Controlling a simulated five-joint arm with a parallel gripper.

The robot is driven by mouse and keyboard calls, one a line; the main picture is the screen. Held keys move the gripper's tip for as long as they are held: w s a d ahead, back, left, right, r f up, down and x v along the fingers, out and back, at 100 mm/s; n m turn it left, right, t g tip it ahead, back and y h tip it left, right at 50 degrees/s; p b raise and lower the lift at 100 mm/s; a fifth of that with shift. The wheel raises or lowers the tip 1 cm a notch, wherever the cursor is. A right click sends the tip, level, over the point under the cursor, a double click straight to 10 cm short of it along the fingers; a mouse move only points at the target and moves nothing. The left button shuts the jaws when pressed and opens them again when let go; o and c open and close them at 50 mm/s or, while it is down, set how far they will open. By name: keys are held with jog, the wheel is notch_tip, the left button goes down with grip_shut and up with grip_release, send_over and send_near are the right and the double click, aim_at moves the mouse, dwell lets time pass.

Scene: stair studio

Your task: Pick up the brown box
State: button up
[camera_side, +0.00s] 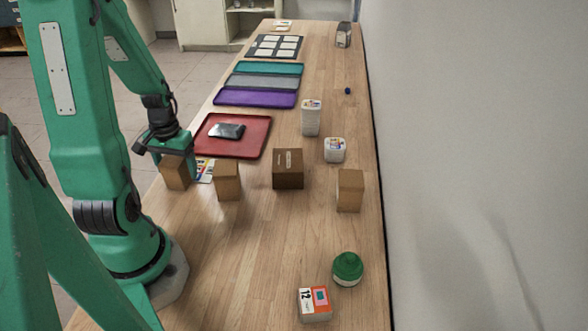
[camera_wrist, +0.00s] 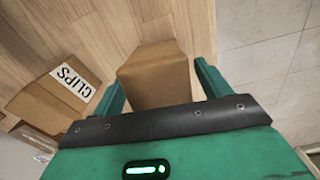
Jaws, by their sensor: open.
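Several brown boxes stand on the wooden table. One tan-brown box (camera_side: 176,174) is at the table's left edge, directly beneath my gripper (camera_side: 168,154). In the wrist view, a plain brown box (camera_wrist: 153,75) lies between the two green fingers of my gripper (camera_wrist: 160,87), which are spread apart. A gap shows at the right finger; contact on the left is unclear. Another brown box (camera_side: 227,180) is just to the right, a darker brown box (camera_side: 288,170) stands mid-table, and a further one (camera_side: 350,190) is near the right edge.
A brown box labelled CLIPS (camera_wrist: 52,97) is close on the left in the wrist view. A red tray (camera_side: 255,137) with a dark item lies behind. A green-lidded jar (camera_side: 347,268) and a small carton (camera_side: 314,303) stand in front. The front middle is clear.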

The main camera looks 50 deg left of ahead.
aim_at(174, 157)
jog(key=shift+c, duration=0.5)
jog(key=c, duration=1)
jog(key=shift+r, duration=0.15)
jog(key=shift+r, duration=1.95)
jog(key=w+d+r, duration=0.4)
jog(key=d+r, duration=0.3)
jog(key=d, duration=0.4)
jog(key=shift+w, duration=0.15)
jog(key=shift+a+f, duration=0.1)
